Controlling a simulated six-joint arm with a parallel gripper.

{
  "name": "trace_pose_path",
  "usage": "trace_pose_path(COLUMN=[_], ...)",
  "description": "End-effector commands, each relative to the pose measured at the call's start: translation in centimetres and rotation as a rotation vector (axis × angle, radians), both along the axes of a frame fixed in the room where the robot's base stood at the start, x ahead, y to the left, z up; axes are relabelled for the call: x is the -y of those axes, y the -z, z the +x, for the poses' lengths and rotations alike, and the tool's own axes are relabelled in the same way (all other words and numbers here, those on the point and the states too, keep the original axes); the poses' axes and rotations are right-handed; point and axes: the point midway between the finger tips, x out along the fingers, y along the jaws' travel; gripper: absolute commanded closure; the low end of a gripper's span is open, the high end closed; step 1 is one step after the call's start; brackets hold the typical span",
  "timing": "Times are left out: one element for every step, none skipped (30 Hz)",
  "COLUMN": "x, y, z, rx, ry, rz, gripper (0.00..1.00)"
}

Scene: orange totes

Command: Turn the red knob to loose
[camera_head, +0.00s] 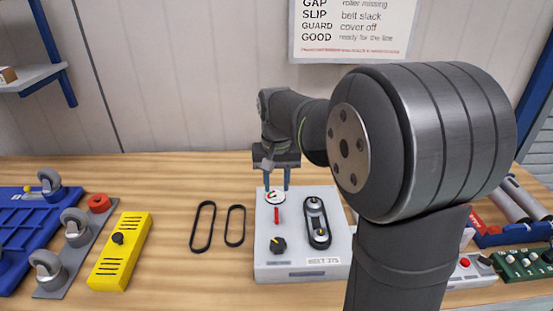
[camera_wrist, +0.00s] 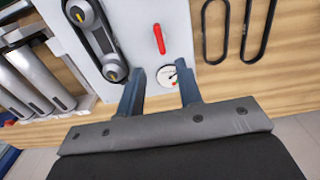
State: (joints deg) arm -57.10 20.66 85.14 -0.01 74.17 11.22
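A slim red bar-shaped knob (camera_head: 277,214) sits on the top of a light grey box (camera_head: 301,264), between a round dial and a black knob. In the wrist view the red knob (camera_wrist: 159,39) lies just beyond my fingertips. My gripper (camera_head: 276,187) points down over the back of the box, its fingers apart and empty. In the wrist view the fingers (camera_wrist: 160,69) stand on either side of the white dial (camera_wrist: 168,77), whose needle shows. The red knob is not between them. I cannot read any "loose" marking.
A belt on two pulleys (camera_head: 316,221) is beside the red knob, with a black yellow-marked knob (camera_head: 278,245) in front. Two loose black belts (camera_head: 203,226) lie left. A yellow block (camera_head: 120,252) and a caster plate stand farther left. My arm hides part of the right side.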

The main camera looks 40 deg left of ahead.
Motion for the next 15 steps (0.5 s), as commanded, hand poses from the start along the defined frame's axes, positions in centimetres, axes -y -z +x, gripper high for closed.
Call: trace_pose_path(x=[-0.1,0.0,-0.1,0.0,-0.1,0.0,0.0,0.0,0.0,0.0,0.0,0.0,0.0,0.0,0.0], y=[-1.4,-2.1,-2.9,-3.5,-4.1,-4.8,-5.3,-5.7,-6.2,-6.5,-6.7,-7.0,-7.1,-7.3,-7.4], z=[0.0,0.0,0.0,0.0,0.0,0.0,0.0,0.0,0.0,0.0,0.0,0.0,0.0,0.0,0.0], rx=[0.003,0.002,0.002,0.001,0.002,0.001,0.001,0.001,0.001,0.001,0.001,0.000,0.001,0.001,0.001], ry=[0.000,0.000,0.000,0.000,0.000,0.000,0.000,0.000,0.000,0.000,0.000,0.000,0.000,0.000,0.000], rz=[0.004,0.004,0.004,0.003,0.004,0.003,0.003,0.001,0.001,0.001,0.001,0.000,0.001,0.001,0.001], gripper=[0.67,0.67,0.67,0.67,0.67,0.67,0.67,0.67,0.67,0.67,0.67,0.67,0.67,0.67,0.67])
